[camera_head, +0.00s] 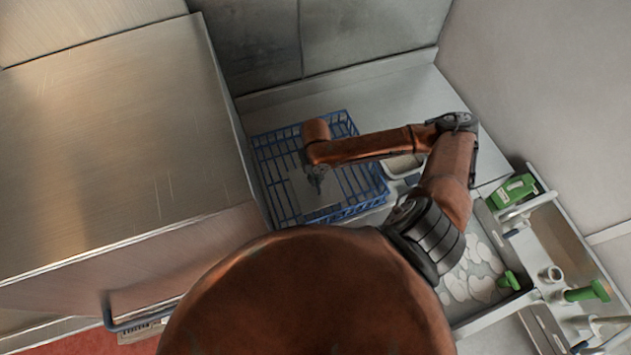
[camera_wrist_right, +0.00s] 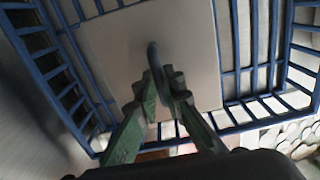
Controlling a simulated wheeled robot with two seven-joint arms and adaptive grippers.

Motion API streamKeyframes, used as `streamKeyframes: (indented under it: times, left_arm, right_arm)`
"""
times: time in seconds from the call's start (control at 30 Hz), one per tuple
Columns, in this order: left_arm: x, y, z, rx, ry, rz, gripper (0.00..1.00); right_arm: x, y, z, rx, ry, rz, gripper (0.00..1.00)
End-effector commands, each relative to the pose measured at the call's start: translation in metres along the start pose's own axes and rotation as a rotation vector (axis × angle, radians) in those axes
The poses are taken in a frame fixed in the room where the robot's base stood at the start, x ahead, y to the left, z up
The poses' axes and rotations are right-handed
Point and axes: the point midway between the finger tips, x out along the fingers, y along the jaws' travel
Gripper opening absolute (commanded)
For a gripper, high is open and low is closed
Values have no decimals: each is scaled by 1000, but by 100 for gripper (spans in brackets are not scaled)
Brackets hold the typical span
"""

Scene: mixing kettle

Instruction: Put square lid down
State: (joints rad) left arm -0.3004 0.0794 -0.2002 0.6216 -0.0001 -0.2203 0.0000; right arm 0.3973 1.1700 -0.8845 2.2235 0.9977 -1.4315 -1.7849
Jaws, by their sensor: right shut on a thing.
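The square lid (camera_wrist_right: 195,50) is a flat, pale grey plate with a dark loop handle (camera_wrist_right: 154,62) on top. My right gripper (camera_wrist_right: 160,92) is shut on that handle in the right wrist view. In the head view the lid (camera_head: 308,196) lies over the blue wire rack (camera_head: 268,157), below my right gripper (camera_head: 316,180). The rack's bars (camera_wrist_right: 40,52) surround the lid in the wrist view. I cannot tell whether the lid touches the rack. My left gripper is not in view.
A large steel cabinet (camera_head: 110,130) stands left of the rack. A small pale container (camera_head: 402,165) sits right of it. A tray of pale pieces (camera_head: 475,275) and a green box (camera_head: 512,191) are further right. Bare counter (camera_head: 400,95) lies behind the rack.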

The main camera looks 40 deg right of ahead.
Motion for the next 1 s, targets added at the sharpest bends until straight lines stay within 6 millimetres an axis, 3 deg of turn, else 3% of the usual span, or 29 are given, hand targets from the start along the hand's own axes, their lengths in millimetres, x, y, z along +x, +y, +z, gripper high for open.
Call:
streamKeyframes:
  times: [0.2, 0.4, 0.8, 0.83, 1.0]
  left_arm:
    - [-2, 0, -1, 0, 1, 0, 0]
    - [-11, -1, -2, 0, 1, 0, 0]
    - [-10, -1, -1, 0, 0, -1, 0]
    - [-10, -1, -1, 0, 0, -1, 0]
    - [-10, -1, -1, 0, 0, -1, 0]
  right_arm:
    - [15, -3, 12, 1, 1, -1, 0]
    - [40, -3, 10, -1, 1, -1, 0]
    - [47, -3, 11, -2, -2, -1, 0]
    - [47, -3, 11, -2, -1, -1, 10]
    - [46, -3, 11, -2, -1, -1, 21]
